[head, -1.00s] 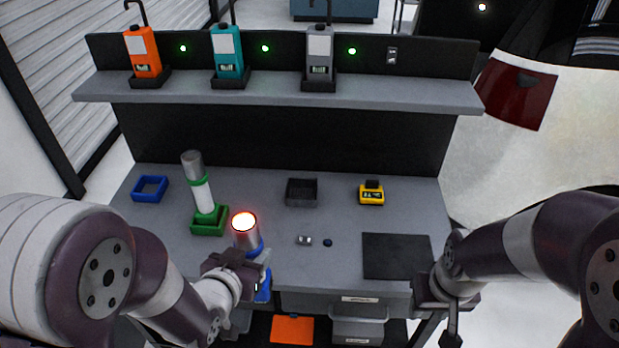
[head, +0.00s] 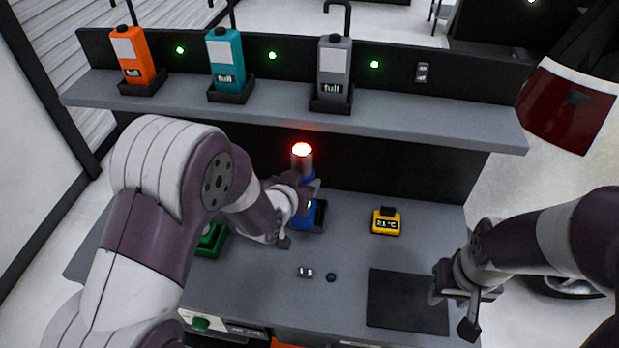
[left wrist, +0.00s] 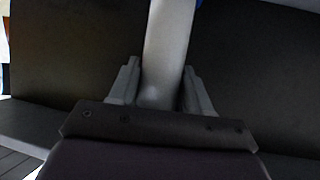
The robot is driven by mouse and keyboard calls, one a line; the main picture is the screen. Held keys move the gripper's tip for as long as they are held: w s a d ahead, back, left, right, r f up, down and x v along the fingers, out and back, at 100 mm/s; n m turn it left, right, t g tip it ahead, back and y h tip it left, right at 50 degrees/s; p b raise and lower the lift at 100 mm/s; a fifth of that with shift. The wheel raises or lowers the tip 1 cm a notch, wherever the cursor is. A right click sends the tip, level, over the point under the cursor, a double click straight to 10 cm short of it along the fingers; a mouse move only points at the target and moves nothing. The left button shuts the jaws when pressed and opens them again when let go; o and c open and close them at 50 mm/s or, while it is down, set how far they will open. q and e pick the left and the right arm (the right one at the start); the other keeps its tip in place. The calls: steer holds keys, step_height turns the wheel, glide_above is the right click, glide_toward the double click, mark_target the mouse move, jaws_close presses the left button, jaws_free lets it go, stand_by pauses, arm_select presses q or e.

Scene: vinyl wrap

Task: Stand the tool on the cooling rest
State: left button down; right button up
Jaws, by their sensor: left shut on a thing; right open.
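The tool, a blue-based cylinder (head: 305,177) with a glowing red-orange top, stands upright in my left gripper (head: 290,198). The gripper is shut on it, and a pale cylindrical part (left wrist: 167,50) shows between the fingers in the left wrist view. The tool's blue lower end is at a dark square tray (head: 322,218), probably the cooling rest, at the back middle of the bench. The tool and gripper partly cover the tray. I cannot tell whether the base touches its floor. My right gripper (head: 462,300) is open and empty at the bench's right front.
A yellow thermometer box (head: 386,221) stands right of the tray. A small metal piece (head: 305,272), a dark knob (head: 331,278) and a black mat (head: 408,301) lie in front. The green holder (head: 211,240) is partly behind my left arm. A shelf (head: 420,121) overhangs the back.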

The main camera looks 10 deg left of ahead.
arm_select(q)
steer(key=w, duration=0.3)
steer(key=shift+w+d+r+p, duration=0.1)
steer(key=shift+d+r+p, duration=0.2)
steer(key=shift+w+d+f, duration=0.1)
steer(key=shift+w+f, duration=0.05)
steer(key=shift+f, duration=0.95)
steer(key=shift+w+f, duration=0.15)
steer(key=shift+f, duration=0.95)
steer(key=c, duration=0.5)
jaws_free()
